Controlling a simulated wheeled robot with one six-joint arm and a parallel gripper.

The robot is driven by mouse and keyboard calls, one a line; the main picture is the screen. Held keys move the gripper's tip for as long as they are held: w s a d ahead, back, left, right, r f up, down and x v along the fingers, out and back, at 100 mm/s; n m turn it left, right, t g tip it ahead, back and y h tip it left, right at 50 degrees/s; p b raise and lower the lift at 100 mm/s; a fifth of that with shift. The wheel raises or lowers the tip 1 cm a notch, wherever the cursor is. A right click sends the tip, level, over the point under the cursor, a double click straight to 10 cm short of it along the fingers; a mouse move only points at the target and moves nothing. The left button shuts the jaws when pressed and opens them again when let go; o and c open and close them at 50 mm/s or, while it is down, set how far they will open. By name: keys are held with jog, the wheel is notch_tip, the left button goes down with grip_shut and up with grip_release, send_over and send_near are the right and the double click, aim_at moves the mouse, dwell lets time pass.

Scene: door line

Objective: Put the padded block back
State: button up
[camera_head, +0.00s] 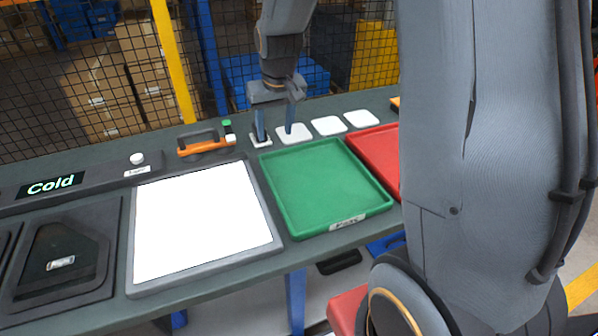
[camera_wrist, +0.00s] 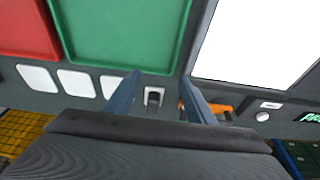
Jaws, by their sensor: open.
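My gripper (camera_head: 274,132) is open and points down over the row of white pads behind the green tray. In the wrist view, its two blue fingers (camera_wrist: 163,77) stand apart with nothing held. A small dark block with a grey face (camera_wrist: 154,97), which looks like the padded block, stands on a pale pad between the fingers as seen there. In the head view, a finger partly hides this block on its white pad (camera_head: 261,142). I cannot tell whether the fingers touch it.
The green tray (camera_head: 325,185) is empty; a red tray (camera_head: 380,150) lies to its right. A bright white panel (camera_head: 200,220) is left of it. An orange-handled tool (camera_head: 205,146) lies close left of my gripper. A mesh fence (camera_head: 95,90) stands behind the bench.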

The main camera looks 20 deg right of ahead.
jog(key=s+f+g, duration=0.1)
jog(key=s, duration=1.9)
jog(key=shift+s+f+g, duration=0.3)
jog(key=shift+s+g, duration=0.1)
jog(key=shift+a, duration=0.1)
